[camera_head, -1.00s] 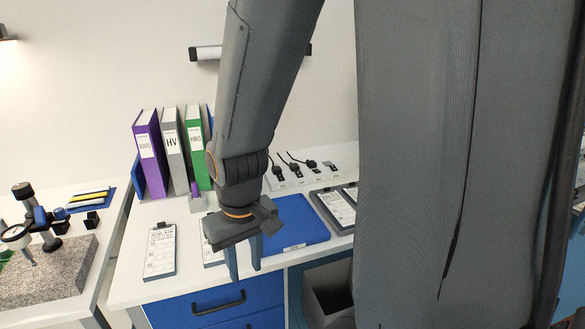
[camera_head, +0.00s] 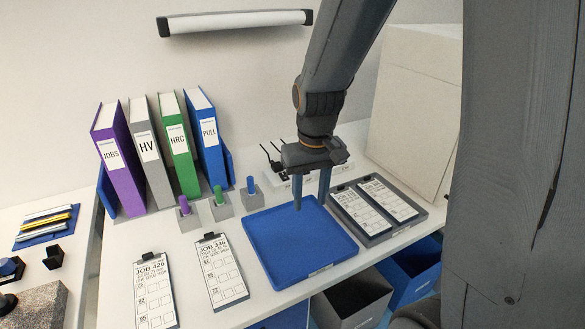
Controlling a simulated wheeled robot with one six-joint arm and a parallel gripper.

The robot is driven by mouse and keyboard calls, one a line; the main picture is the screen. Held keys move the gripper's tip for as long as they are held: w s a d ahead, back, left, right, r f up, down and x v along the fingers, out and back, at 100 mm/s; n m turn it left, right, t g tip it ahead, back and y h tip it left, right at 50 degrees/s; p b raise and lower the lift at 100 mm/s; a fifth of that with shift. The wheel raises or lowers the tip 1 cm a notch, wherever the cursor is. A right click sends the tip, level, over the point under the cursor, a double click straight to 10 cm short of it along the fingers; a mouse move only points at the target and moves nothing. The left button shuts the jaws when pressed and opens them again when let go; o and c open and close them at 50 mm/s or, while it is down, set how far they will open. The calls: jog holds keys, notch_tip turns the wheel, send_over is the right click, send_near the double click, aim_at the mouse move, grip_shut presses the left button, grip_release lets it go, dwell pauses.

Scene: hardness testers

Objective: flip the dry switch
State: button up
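A white power strip (camera_head: 346,167) with black plugs (camera_head: 275,163) lies at the back of the white table, partly hidden behind my gripper. No switch labelled "dry" can be made out; any switches on the strip are too small or covered. My gripper (camera_head: 310,204) points down in front of the strip, above the back part of a blue tray (camera_head: 300,245). Its two fingers are apart with nothing between them.
Three grey blocks with coloured pegs (camera_head: 221,204) stand left of the tray, before several binders (camera_head: 180,140). Clipboards (camera_head: 222,270) lie front left. A grey tray with two sheets (camera_head: 415,228) is right. A large pale box (camera_head: 412,105) stands back right.

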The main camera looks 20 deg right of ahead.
jog(key=n+p, duration=0.1)
jog(key=n, duration=0.1)
send_over(285, 178)
notch_tip(285, 178, down, 2)
jog(key=shift+d+f+g+p, duration=0.1)
jog(key=shift+f+g+p, duration=0.3)
jog(key=shift+f, duration=0.2)
jog(key=shift+f+p, duration=1.1)
jog(key=shift+f, duration=2.5)
